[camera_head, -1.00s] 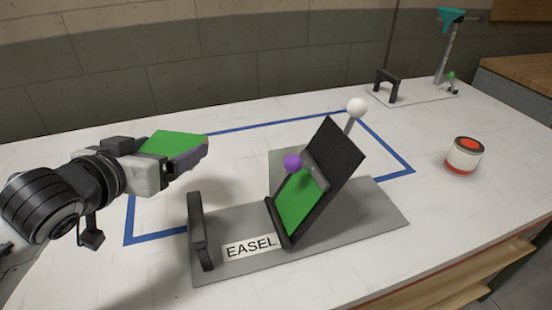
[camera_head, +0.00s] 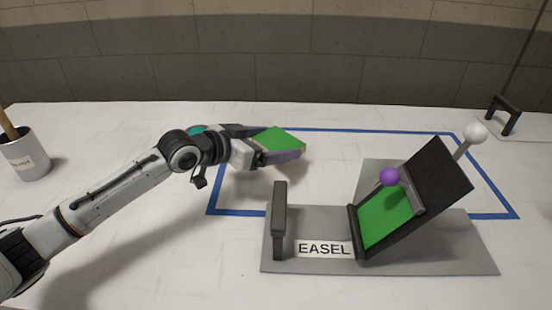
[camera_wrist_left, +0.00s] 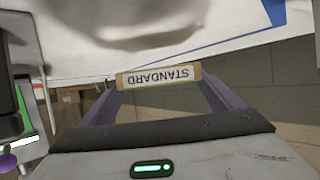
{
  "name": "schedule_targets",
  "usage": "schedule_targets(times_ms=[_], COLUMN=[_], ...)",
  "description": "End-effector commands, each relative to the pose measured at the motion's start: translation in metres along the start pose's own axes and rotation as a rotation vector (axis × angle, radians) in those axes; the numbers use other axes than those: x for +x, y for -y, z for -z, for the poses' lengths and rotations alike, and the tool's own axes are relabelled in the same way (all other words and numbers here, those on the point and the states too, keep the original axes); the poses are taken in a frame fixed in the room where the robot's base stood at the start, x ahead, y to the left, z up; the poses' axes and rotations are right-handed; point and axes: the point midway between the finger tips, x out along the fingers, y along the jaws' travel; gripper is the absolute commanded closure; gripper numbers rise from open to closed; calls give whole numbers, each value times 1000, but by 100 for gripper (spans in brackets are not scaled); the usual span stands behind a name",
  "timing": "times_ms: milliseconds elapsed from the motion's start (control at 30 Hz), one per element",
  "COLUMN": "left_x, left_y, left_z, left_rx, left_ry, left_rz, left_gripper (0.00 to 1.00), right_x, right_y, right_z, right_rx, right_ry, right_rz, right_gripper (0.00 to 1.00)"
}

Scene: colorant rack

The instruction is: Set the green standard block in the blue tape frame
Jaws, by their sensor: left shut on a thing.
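The green standard block (camera_head: 281,138) is held in my left gripper (camera_head: 282,155), above the table near the left part of the blue tape frame (camera_head: 237,212). In the left wrist view the block's edge with a STANDARD label (camera_wrist_left: 160,76) sits between the purple-grey fingers, upside down in the picture. The left gripper is shut on it. The tape frame is a blue outline on the white table; its front side is partly hidden by the easel. My right gripper is not in view.
The EASEL stand, with a grey base (camera_head: 440,258), tilted dark panel (camera_head: 435,180) and green sheet (camera_head: 385,218), overlaps the tape frame's front right. An upright dark handle (camera_head: 279,220) rises at its left. A cup (camera_head: 25,158) stands far left.

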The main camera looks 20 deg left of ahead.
Motion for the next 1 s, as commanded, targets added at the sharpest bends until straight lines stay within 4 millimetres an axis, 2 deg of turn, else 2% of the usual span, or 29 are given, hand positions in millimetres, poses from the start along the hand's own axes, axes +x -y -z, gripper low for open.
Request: schedule_targets(times_ms=[100, 267, 700, 733, 800, 1000], left_x=[8, 16, 19, 19, 19, 18], left_y=[-1, 0, 0, 0, 0, 0], left_z=[-21, -40, -46, -46, -46, -46], left_rx=[-1, -1, 0, 0, 0, 0], left_ry=[6, 3, 1, 2, 3, 3], left_rz=[0, 0, 0, 0, 0, 0], left_gripper=[38, 38, 38, 11, 0, 0], right_x=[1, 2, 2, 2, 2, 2], right_y=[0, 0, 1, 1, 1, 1], right_z=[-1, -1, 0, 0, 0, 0], right_rx=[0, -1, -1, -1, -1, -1], right_ry=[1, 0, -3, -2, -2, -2], right_rz=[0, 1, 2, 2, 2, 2], right_gripper=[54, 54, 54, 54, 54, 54])
